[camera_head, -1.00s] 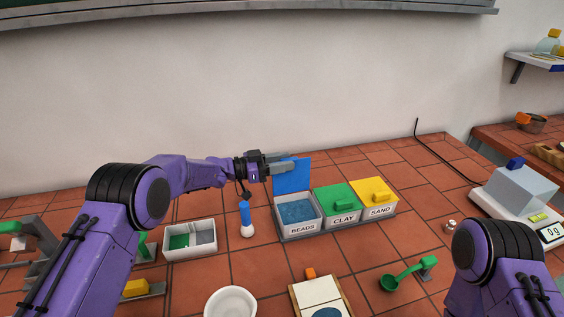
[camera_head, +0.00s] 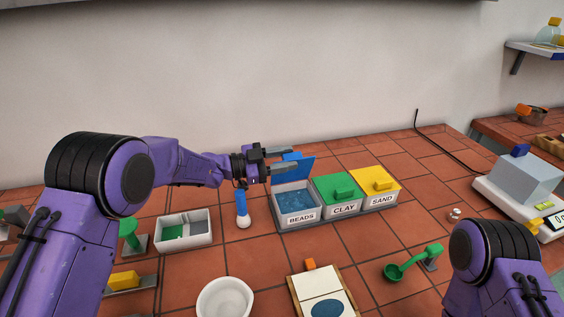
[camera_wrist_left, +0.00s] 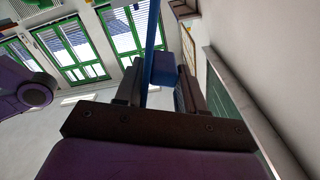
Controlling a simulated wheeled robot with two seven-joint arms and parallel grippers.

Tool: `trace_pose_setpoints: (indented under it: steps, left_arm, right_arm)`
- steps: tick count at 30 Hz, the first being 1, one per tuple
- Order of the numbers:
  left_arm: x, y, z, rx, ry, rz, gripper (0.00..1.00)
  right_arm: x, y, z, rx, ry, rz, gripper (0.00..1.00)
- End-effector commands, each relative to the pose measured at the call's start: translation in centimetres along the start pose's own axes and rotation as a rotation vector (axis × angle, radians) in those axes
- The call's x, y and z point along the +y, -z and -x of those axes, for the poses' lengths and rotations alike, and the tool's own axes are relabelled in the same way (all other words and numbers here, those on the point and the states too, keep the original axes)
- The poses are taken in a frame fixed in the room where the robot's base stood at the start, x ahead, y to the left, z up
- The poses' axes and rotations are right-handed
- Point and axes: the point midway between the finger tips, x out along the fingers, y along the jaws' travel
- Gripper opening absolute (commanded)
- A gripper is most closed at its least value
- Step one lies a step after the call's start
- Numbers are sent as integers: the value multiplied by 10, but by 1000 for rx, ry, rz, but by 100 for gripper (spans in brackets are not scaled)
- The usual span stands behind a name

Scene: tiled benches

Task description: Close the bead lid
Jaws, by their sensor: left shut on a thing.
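The beads box (camera_head: 296,217) is a grey bin labelled BEADS with blue beads (camera_head: 296,200) inside. Its blue lid (camera_head: 299,171) stands partly raised at the back of the box, tilted forward over it, and the beads still show. My left gripper (camera_head: 288,159) is shut on the blue lid near its upper edge. In the left wrist view the lid (camera_wrist_left: 152,40) is seen edge-on, with a blue block-like part (camera_wrist_left: 164,72), between the fingers of the left gripper (camera_wrist_left: 160,88). My right gripper is out of view.
The clay box (camera_head: 344,209) with a green lid and the sand box (camera_head: 381,198) with a yellow lid stand closed to the right. A blue-and-white bottle-like object (camera_head: 243,213), a divided tray (camera_head: 184,228) and a white bowl (camera_head: 225,299) are nearby. A green scoop (camera_head: 394,271) lies at the front right.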

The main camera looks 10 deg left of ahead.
Motion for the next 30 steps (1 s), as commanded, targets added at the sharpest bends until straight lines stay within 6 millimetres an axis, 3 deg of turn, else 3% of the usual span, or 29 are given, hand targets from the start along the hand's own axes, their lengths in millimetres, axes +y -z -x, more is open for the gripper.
trace_pose_setpoints:
  steps: [1, 9, 26, 27, 28, 30]
  left_arm:
    - [6, -5, 0, -1, -2, -28, 0]
    - [17, -2, 0, -1, -1, -143, 0]
    - [20, 0, 0, -2, -2, -178, 0]
    - [20, 0, 0, -2, -2, -178, 45]
    - [20, 0, 0, -2, -2, -178, 55]
    - [20, 0, 0, -2, -1, -178, 55]
  right_arm:
    - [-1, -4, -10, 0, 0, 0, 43]
    - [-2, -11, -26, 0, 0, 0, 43]
    - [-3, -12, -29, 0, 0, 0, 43]
    - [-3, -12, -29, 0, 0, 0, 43]
    - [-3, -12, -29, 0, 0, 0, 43]
    - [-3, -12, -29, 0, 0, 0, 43]
